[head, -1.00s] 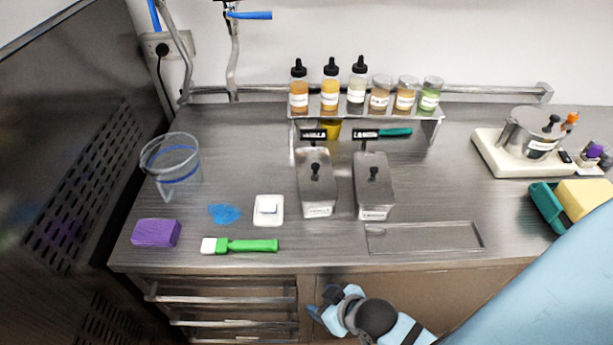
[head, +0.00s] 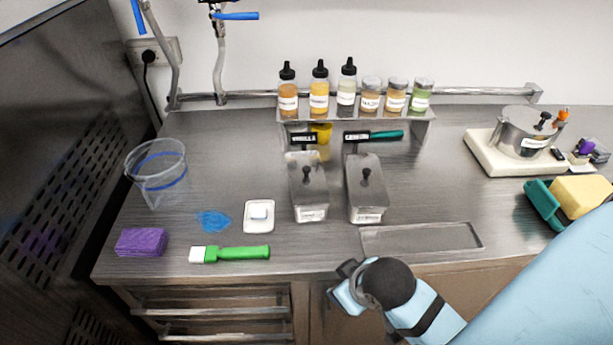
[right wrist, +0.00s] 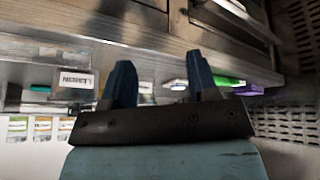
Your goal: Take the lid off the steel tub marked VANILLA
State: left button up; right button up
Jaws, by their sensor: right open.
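Two steel tubs with lids and dark knobs stand side by side on the counter. My right gripper (head: 346,284) is in front of the counter's front edge, below and apart from both tubs. In the right wrist view its two blue fingers (right wrist: 161,85) are apart with nothing between them. My left gripper is not in view.
Bottles and jars stand on a raised shelf (head: 355,115) behind the tubs. A white dish (head: 259,228), green-handled brush (head: 230,254), purple sponge (head: 141,242) and clear bucket (head: 157,175) are to the left. A recessed tray (head: 420,238) lies front right.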

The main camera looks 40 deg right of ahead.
jog(key=w+a+r+n+t+y, duration=0.1)
jog(key=w+a+r+t, duration=0.1)
jog(key=w+r+t, duration=0.6)
jog(key=w+a+r+n+t+y, duration=0.1)
jog(key=w+a+r+t, duration=0.3)
jog(key=w+r, duration=0.55)
jog(key=w+a+r+n+t+y, duration=0.2)
jog(key=a+r+n+t+y, duration=0.1)
jog(key=a+r+n+y, duration=0.5)
jog(key=s+a+r+n+g+y, duration=0.15)
jog(key=a+n+g+y, duration=0.25)
jog(key=n+g+y, duration=0.55)
jog(key=n+g+h, duration=0.2)
jog(key=g+h, duration=0.8)
jog(key=h, duration=1.2)
send_near(307, 168)
jog(key=p+x, duration=0.1)
jog(key=x, duration=0.2)
jog(key=shift+f, duration=0.4)
jog(key=shift+p+x, duration=0.7)
jog(key=shift+x, duration=2.05)
jog(key=shift+r, duration=0.1)
jog(key=c, duration=1)
